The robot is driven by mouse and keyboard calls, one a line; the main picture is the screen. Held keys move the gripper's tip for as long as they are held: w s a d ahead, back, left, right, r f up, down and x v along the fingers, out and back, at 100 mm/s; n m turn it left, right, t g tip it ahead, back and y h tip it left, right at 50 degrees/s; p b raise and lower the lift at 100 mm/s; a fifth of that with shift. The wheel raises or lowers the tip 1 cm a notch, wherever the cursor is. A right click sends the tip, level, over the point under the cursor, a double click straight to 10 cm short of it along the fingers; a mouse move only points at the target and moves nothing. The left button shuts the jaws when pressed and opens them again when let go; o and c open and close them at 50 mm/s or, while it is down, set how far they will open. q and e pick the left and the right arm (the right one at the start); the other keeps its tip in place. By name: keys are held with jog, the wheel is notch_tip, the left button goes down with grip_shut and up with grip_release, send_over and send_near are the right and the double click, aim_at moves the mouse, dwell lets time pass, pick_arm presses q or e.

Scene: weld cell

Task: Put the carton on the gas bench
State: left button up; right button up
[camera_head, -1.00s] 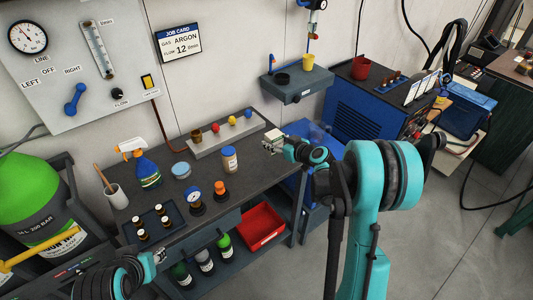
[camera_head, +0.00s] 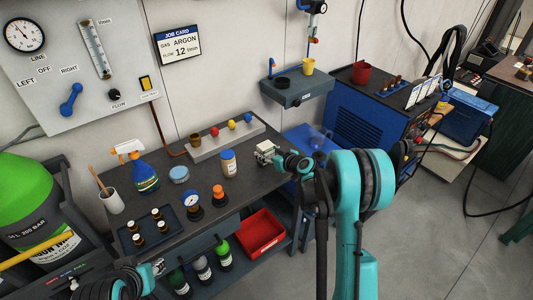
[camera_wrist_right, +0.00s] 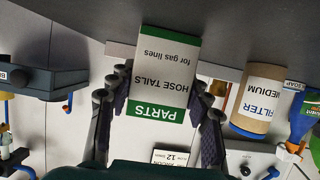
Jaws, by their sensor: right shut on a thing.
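The carton (camera_wrist_right: 164,75) is a white and green box reading "PARTS HOSE TAILS for gas lines", upside down in the right wrist view. My right gripper (camera_wrist_right: 160,110) is shut on it, with a finger on either side. In the head view the carton (camera_head: 266,152) is small and partly hidden by my right gripper (camera_head: 280,157). It is at the right end of the dark gas bench (camera_head: 215,205); I cannot tell whether it touches the top. My left gripper (camera_head: 158,268) is low at the front of the bench, its jaws unclear.
A filter medium jar (camera_head: 228,163) stands left of the carton. Behind is a grey rack (camera_head: 215,141) with coloured knobs. A spray bottle (camera_head: 143,172), a blue tin (camera_head: 179,174) and a bottle tray (camera_head: 149,230) fill the left. Bare top lies between jar and carton.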

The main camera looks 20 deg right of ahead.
jog(key=o, duration=1.2)
jog(key=shift+f, duration=0.1)
jog(key=shift+r, duration=0.2)
jog(key=p+v, duration=0.3)
jog(key=v, duration=0.8)
jog(key=shift+s+d+r, duration=0.1)
jog(key=shift+s+r, duration=0.05)
jog(key=shift+s, duration=0.05)
jog(key=s+a+r+m+g+h, duration=0.1)
jog(key=s+a+r+g, duration=0.15)
jog(key=s+a, duration=0.2)
jog(key=s+a+r+g, duration=0.1)
jog(key=s+a+r, duration=0.3)
jog(key=s, duration=0.2)
jog(key=s+m+g+h, duration=0.2)
jog(key=s+m+h, duration=0.1)
jog(key=s, duration=1.5)
jog(key=shift+s+a+h, duration=0.15)
jog(key=shift+a+h, duration=0.15)
jog(key=shift+a, duration=0.05)
